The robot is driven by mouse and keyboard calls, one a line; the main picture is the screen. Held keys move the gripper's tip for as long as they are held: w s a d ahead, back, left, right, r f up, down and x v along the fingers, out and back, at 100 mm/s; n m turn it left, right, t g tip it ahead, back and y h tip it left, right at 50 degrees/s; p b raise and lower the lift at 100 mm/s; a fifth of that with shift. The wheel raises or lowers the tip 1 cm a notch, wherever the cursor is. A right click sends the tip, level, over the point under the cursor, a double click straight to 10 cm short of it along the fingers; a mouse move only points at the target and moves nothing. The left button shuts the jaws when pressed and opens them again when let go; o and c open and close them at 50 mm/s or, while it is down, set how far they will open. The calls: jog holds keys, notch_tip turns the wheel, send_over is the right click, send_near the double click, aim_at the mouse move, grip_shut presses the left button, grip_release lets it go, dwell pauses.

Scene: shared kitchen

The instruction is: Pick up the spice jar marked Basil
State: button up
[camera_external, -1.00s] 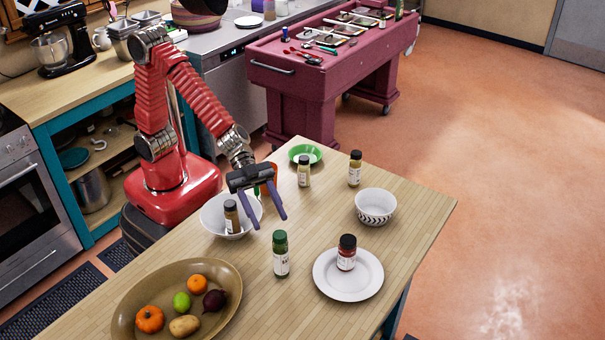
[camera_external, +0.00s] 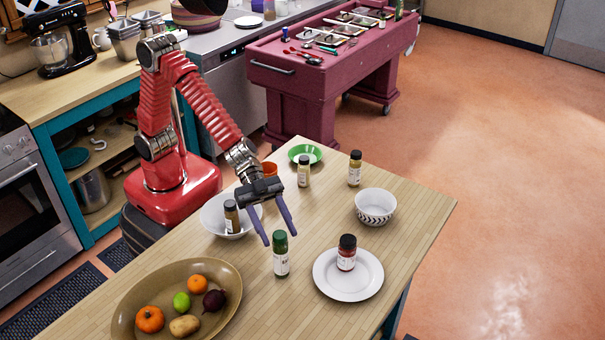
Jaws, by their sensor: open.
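A jar with green contents and a green cap (camera_external: 281,255) stands upright on the wooden table near the middle; its label is too small to read, so I cannot confirm it says Basil. My gripper (camera_external: 279,239) is open, its two purple fingers pointing down on either side of the green jar's cap in this view. I cannot tell its exact height or depth relative to the jar. Other jars are a brown one (camera_external: 231,217) in a white bowl (camera_external: 213,218), a red one (camera_external: 346,254) on a white plate (camera_external: 332,288), a yellowish one (camera_external: 304,172) and a dark-capped one (camera_external: 354,170).
A brown oval platter (camera_external: 228,322) with fruit and vegetables lies at the front left. A patterned white bowl (camera_external: 375,207) stands at the right. A green dish (camera_external: 306,153) and an orange cup (camera_external: 269,170) are at the back. Bare tabletop surrounds the green jar.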

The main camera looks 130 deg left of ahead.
jog(key=shift+x, duration=1.1)
jog(key=shift+c, duration=0.3)
grip_shut()
jog(key=shift+r, duration=0.1)
